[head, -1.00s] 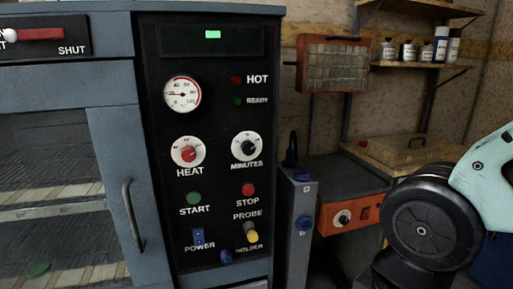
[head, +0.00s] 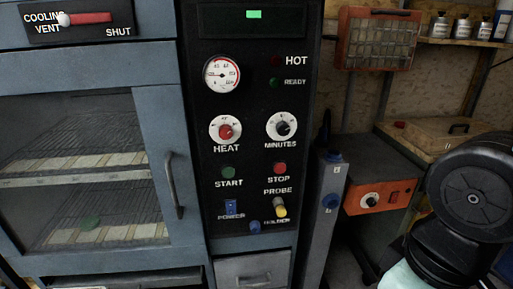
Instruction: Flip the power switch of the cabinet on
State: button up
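The cabinet (head: 100,75) is a blue-grey unit with a glazed door on the left and a black control panel (head: 250,110) on the right. The power switch (head: 231,207) is a small blue rocker low on the panel, above the POWER label. Whether it is on or off is too small to tell. A green display (head: 253,14) is lit at the panel's top. My arm shows at the right edge, apart from the panel. My gripper is not in view.
A grey post (head: 325,215) and an orange-fronted bench unit (head: 380,197) stand right of the cabinet.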

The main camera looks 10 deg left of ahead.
aim_at(230, 206)
jog(key=k+j, duration=0.1)
jog(key=j, duration=0.85)
jog(key=k+j, duration=0.15)
jog(key=j, duration=0.35)
jog(key=k+j, duration=0.1)
jog(key=j, duration=0.35)
jog(key=z, duration=0.05)
